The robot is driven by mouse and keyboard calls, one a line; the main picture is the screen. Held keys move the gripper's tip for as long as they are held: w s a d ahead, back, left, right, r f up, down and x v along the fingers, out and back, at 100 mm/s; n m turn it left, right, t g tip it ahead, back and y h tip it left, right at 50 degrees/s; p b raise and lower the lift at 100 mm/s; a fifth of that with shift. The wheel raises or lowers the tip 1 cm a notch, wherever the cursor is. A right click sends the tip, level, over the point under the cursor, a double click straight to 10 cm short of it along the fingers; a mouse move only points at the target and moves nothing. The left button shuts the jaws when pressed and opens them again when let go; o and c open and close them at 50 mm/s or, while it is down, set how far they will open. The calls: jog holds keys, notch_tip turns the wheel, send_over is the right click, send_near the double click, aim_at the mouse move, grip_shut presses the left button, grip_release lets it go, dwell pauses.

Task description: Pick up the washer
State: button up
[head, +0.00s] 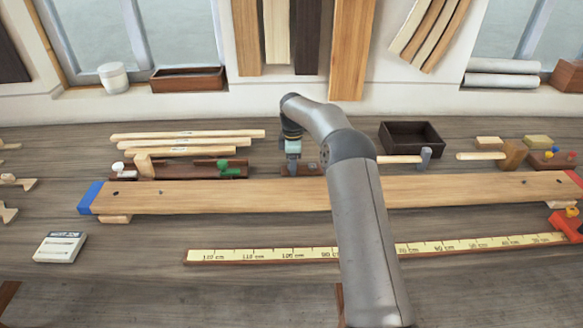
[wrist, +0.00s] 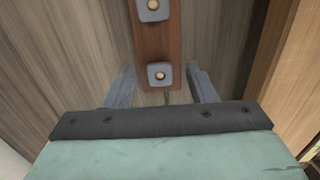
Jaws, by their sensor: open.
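Two grey square washers with rounded corners and a copper-coloured centre sit on a narrow reddish-brown wooden strip (wrist: 158,43) in the wrist view. The nearer washer (wrist: 159,75) lies between my gripper's spread fingers, apart from both; I cannot tell the height gap. The other washer (wrist: 153,10) is farther up the strip, at the top edge. My gripper (wrist: 162,86) is open and empty. In the head view my gripper (head: 291,153) points down over a small brown block (head: 300,170) behind the long plank; my arm partly hides this area.
The long plank (head: 240,194) runs across the bench in front of my gripper, and its edge shows at right in the wrist view (wrist: 290,75). A dark box (head: 411,138) and a mallet (head: 424,158) stand to the right. Wooden strips (head: 180,142) lie to the left.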

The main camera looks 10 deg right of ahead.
jog(key=c, duration=1.1)
jog(key=shift+o, duration=0.2)
jog(key=shift+r, duration=0.15)
